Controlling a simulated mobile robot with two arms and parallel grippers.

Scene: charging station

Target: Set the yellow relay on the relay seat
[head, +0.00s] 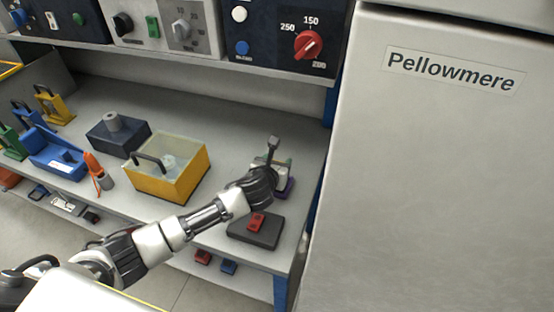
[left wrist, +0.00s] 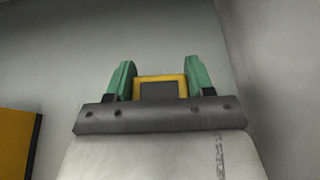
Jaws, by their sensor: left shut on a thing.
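My left gripper (head: 284,168) reaches over the right end of the bench. It also shows in the left wrist view (left wrist: 160,85), where its two green fingers are shut on the yellow relay (left wrist: 181,79), a yellow frame with a dark face. In the head view the hand hides the relay. A purple piece (head: 286,187) shows just below the gripper, mostly covered by it. A dark flat block with a red part (head: 255,232) lies in front of the hand. I cannot tell for certain which of these is the relay seat. My right gripper is not in view.
A yellow box with a clear top (head: 165,185) stands left of the hand. Further left are a dark block with a grey knob (head: 118,142), an orange tool (head: 97,170) and a blue tray (head: 55,160). A large pale cabinet (head: 430,180) closes off the right side.

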